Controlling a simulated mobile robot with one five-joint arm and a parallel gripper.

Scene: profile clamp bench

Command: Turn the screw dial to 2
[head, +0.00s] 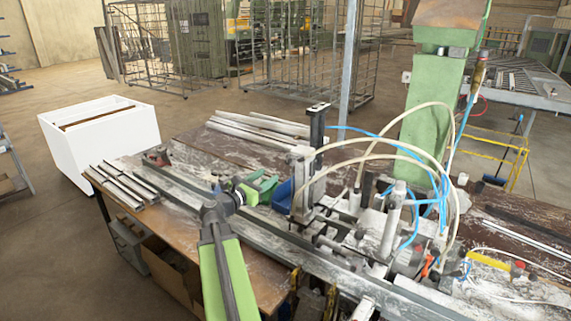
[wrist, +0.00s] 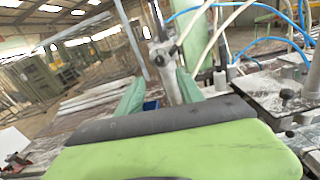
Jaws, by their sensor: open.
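The clamp machine (head: 390,225) stands on the bench at centre right, with upright posts, small fittings and looping hoses. I cannot make out which of its parts is the screw dial, and no number can be read. A dark knob (wrist: 287,95) shows on a metal plate at the right of the wrist view. My gripper (head: 262,188) is over the bench, left of the clamp machine. Its two green fingers are apart and empty in the wrist view (wrist: 160,78). A metal post (wrist: 163,55) of the machine shows beyond the fingers.
A blue bin (head: 283,194) is just beyond my gripper. Metal profiles lie on the bench at left (head: 122,184) and at the back (head: 260,128). Blue and pale hoses (head: 385,147) arch over the machine. A white box (head: 95,150) stands on the floor at left.

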